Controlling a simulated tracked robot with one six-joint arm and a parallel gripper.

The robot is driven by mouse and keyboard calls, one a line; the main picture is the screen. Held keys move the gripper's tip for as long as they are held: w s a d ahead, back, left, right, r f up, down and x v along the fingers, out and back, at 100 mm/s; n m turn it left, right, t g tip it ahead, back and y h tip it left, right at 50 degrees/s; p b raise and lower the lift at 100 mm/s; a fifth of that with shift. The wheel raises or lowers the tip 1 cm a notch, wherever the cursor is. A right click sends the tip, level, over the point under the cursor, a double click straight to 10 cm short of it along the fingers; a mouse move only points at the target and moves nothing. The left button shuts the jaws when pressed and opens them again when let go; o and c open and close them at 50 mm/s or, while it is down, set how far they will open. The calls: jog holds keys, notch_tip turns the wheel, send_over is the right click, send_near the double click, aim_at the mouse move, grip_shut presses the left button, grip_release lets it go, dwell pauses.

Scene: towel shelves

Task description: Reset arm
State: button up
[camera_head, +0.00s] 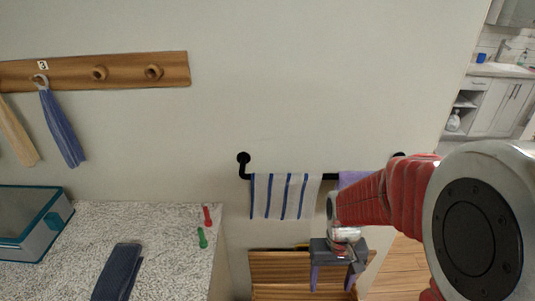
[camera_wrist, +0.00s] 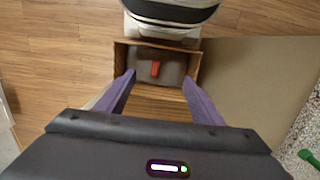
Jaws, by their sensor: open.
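My gripper (camera_head: 333,279) hangs at the end of my red arm at lower right in the head view, in front of the wall and below the towel rail. Its two purple fingers are apart with nothing between them. The wrist view also shows the open gripper (camera_wrist: 160,82), above a wooden box (camera_wrist: 187,94) on the floor. A small red object (camera_wrist: 155,69) lies on a dark surface inside that box. My arm covers the right part of the rail.
A striped towel (camera_head: 285,196) and a purple towel (camera_head: 352,179) hang on the black rail (camera_head: 330,176). A speckled counter (camera_head: 150,225) at left holds a dark blue towel (camera_head: 118,272), a teal-rimmed bin (camera_head: 45,247), and small red (camera_head: 207,216) and green (camera_head: 202,238) objects. A blue towel (camera_head: 62,128) hangs above.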

jog(key=s+r+t, duration=0.3)
jog(key=r, duration=0.7)
jog(key=s+r+t, duration=0.3)
jog(key=s+r, duration=0.1)
jog(key=r, duration=0.7)
jog(key=shift+s+a+t, duration=0.15)
jog(key=shift+a+t, duration=0.1)
jog(key=shift+t, duration=0.05)
